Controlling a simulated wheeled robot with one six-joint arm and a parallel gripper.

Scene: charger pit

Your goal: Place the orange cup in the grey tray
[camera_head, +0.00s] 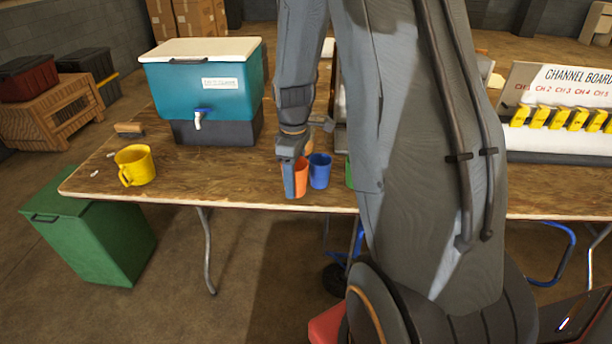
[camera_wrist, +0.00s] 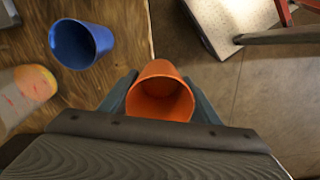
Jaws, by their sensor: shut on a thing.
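The orange cup (camera_head: 301,178) is at the front edge of the wooden table, beside a blue cup. My gripper (camera_head: 293,172) is shut on it, with a finger on its left side in the head view. In the wrist view the orange cup (camera_wrist: 160,90) sits between both fingers of my gripper (camera_wrist: 160,100), its open mouth facing the camera. It shows there against the floor just past the table edge; I cannot tell whether its base touches the table. I cannot make out the grey tray for certain; my arm hides the middle of the table.
The blue cup (camera_head: 320,171) stands close right of the orange cup. A green item (camera_head: 349,173) is mostly behind my arm. A yellow mug (camera_head: 135,166) and teal cooler (camera_head: 203,84) stand left. A channel board (camera_head: 562,105) stands right. The front table between mug and gripper is clear.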

